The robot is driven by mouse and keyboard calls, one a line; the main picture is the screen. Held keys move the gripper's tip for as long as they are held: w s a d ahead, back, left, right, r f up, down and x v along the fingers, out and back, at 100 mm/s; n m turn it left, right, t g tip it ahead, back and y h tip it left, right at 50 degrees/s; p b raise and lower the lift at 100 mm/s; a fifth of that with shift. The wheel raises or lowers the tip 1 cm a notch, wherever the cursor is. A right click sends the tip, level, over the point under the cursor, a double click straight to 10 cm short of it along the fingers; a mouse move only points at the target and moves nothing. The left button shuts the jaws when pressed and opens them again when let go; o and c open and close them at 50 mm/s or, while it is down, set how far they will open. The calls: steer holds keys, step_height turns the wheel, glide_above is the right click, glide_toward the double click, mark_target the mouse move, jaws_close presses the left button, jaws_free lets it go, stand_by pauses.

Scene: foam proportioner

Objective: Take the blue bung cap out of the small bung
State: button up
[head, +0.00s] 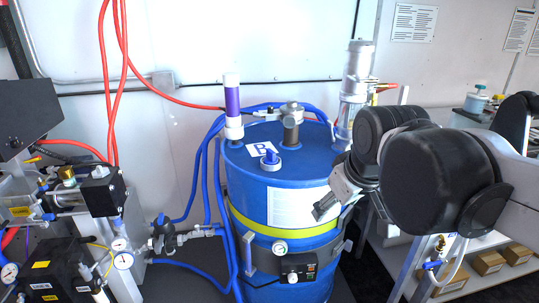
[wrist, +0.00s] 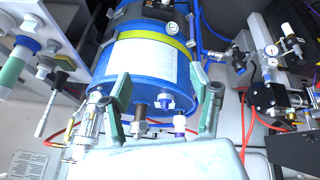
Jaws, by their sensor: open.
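The blue bung cap (head: 270,158) sits on top of the blue drum (head: 262,200), toward its front, beside a label marked with a letter. In the wrist view the blue cap (wrist: 163,102) shows between the two spread fingers, with the drum (wrist: 145,65) seen upside down beyond. My gripper (head: 326,207) is at the drum's front right side, to the right of and lower in the picture than the cap, and apart from it. The fingers (wrist: 168,90) are open with nothing between them. The small bung's opening is hidden under the cap.
On the drum top stand a purple and white cylinder (head: 232,105), a metal fitting (head: 291,120) and a tall metal pump (head: 354,85). Blue hoses (head: 203,175) run down the drum's left. Valves and gauges (head: 120,250) stand at left, a shelf with boxes (head: 488,262) at right.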

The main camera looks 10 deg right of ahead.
steer(key=w+a+r+n+g+p, duration=0.1)
steer(key=w+r+n+p, duration=0.3)
steer(key=w, duration=0.7)
steer(key=w+a+r+n+g+p, duration=0.1)
steer(key=w+a+r+n+g, duration=0.1)
steer(key=w+r+n, duration=0.6)
steer(key=n+g+p, duration=0.3)
steer(key=n+p, duration=0.3)
steer(key=n, duration=0.1)
glide_above(272, 152)
steer(key=w, duration=0.1)
step_height(272, 152, down, 8)
step_height(272, 152, down, 14)
steer(key=shift+w+p, duration=0.1)
steer(key=shift+p, duration=0.8)
steer(key=shift+c, duration=0.3)
steer(key=c, duration=1.2)
steer(key=shift+o, duration=0.2)
steer(key=shift+r, duration=0.15)
